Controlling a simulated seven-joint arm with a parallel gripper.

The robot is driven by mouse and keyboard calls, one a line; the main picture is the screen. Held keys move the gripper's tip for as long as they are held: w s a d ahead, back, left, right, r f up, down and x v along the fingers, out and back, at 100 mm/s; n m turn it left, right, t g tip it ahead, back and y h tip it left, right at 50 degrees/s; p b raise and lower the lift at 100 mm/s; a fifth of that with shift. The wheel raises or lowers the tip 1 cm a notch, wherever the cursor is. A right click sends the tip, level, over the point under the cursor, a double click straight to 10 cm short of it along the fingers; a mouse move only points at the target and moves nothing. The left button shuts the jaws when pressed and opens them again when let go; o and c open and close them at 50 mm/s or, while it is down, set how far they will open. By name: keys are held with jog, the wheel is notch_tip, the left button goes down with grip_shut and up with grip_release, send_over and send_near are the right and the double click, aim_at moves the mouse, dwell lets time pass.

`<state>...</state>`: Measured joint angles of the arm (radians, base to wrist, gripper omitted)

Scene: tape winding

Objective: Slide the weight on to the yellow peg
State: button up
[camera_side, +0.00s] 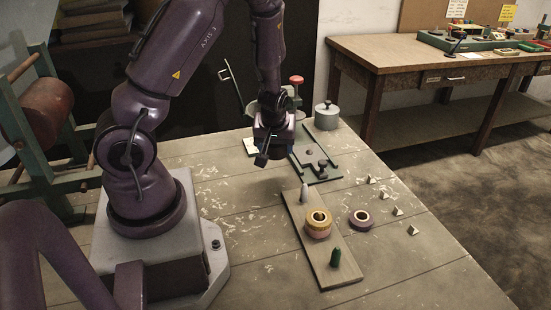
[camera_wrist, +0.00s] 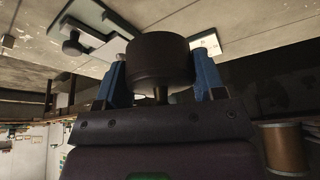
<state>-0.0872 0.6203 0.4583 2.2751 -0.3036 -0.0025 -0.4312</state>
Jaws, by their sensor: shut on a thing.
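My gripper (camera_wrist: 160,78) is shut on a dark round weight (camera_wrist: 160,52), held between its two blue fingers in the wrist view. In the side view my gripper (camera_side: 263,158) hangs above the table, behind and left of the peg board (camera_side: 320,268). The held weight is hard to make out there. The board has a grey peg (camera_side: 304,194) at its far end and a green peg (camera_side: 335,257) at its near end. Between them sits a yellow ring (camera_side: 318,227) on a pink one. I cannot make out a yellow peg; one may be hidden inside the rings.
A purple ring (camera_side: 361,220) lies right of the board, near several small pale pyramids (camera_side: 397,211). A green fixture (camera_side: 318,162) and a grey lidded pot (camera_side: 326,117) stand at the back. The table's front right is clear.

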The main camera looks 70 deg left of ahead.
jog(key=w+d+m, duration=0.1)
jog(key=d, duration=0.2)
jog(key=w+d+r+m, duration=0.1)
jog(key=w+d, duration=0.1)
jog(key=d, duration=0.2)
jog(key=w+d+r+m+t, duration=0.1)
jog(key=d, duration=0.2)
jog(key=shift+w+d+m+h, duration=0.25)
jog(key=shift+d+m+h, duration=0.05)
jog(key=shift+d+h, duration=0.1)
jog(key=d+m, duration=0.1)
jog(key=d, duration=0.2)
jog(key=d+m, duration=0.1)
jog(key=d, duration=0.2)
jog(key=d+t, duration=0.1)
jog(key=d, duration=0.2)
jog(key=shift+s+d+r+m+h, duration=0.25)
jog(key=shift+d+r+m+h, duration=0.05)
jog(key=shift+r+m+h, duration=0.1)
jog(key=shift+s, duration=0.2)
jog(key=shift+s+a+f, duration=0.1)
jog(key=shift+a+f, duration=0.05)
jog(key=shift+f, duration=1.85)
jog(key=shift+r, duration=0.1)
